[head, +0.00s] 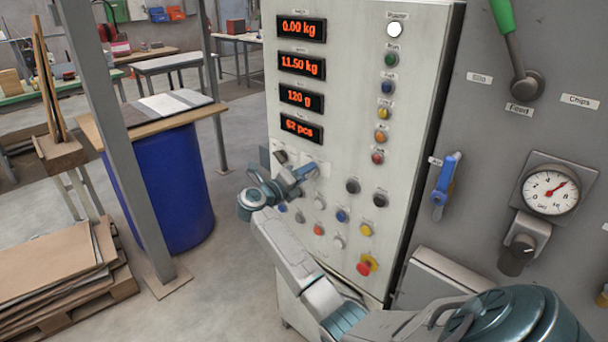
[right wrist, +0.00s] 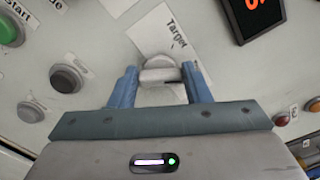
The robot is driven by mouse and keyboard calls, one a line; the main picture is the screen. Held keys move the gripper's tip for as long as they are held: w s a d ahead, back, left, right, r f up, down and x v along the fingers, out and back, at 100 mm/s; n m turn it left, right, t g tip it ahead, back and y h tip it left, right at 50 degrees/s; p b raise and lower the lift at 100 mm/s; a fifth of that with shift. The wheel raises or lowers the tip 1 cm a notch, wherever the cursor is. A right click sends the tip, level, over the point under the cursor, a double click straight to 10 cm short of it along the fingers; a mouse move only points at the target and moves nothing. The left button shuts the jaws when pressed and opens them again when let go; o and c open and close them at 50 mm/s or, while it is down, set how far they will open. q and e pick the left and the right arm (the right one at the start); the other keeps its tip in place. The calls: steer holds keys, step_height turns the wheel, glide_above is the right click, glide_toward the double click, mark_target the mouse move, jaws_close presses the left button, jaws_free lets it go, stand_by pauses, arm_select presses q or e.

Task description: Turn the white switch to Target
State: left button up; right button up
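The white switch (right wrist: 160,74) is a small knob on the pale panel, beside a label reading "Target" (right wrist: 177,32) in the right wrist view. My right gripper (right wrist: 160,69) has its two blue fingers apart, one on each side of the knob. The gaps are small, and I cannot tell whether the fingers touch it. In the head view my right gripper (head: 297,172) is at the panel's left part, below the displays, and its arm hides much of the switch area. My left gripper is not in view.
The control panel (head: 352,110) carries red-lit displays (head: 301,65) and several coloured buttons. A red emergency button (head: 366,266) sits low on it. A blue lever (head: 445,183), a gauge (head: 551,191) and a green-handled lever (head: 514,48) are to the right. A blue drum (head: 165,190) stands left.

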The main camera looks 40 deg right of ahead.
steer(key=shift+f+n+p, duration=0.15)
steer(key=shift+n+p, duration=2.6)
steer(key=shift+n, duration=0.25)
steer(key=shift+f+n+p, duration=0.15)
steer(key=shift+n+p, duration=2.55)
steer(key=shift+n, duration=0.3)
steer(key=o, duration=1)
